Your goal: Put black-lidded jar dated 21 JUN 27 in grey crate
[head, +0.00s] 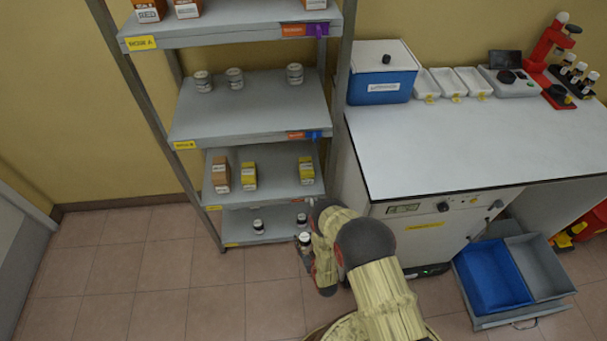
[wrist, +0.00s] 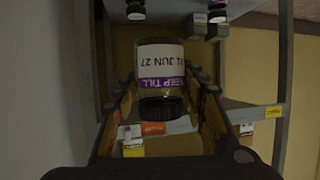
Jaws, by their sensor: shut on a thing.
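The jar (wrist: 160,55) is clear, with a black lid (wrist: 162,108) and a white and purple label. In the wrist view the label reads upside down, "JUN 27" and "KEEP TILL", with the day partly cut off at the edge. My gripper (wrist: 165,84) is shut on this jar, one finger on each side. In the head view the jar (head: 304,239) is in front of the lowest shelf, partly hidden by my gripper (head: 311,250). The grey crate (head: 545,269) is at the lower right, beside a blue crate (head: 492,277), and looks empty.
The shelf unit (head: 240,238) is just behind the held jar; two other dark-lidded jars (head: 258,226) (head: 301,219) stand on its lowest shelf. The white workbench (head: 440,150) and its cabinet (head: 430,225) lie between the shelves and the crates. The floor at left is clear.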

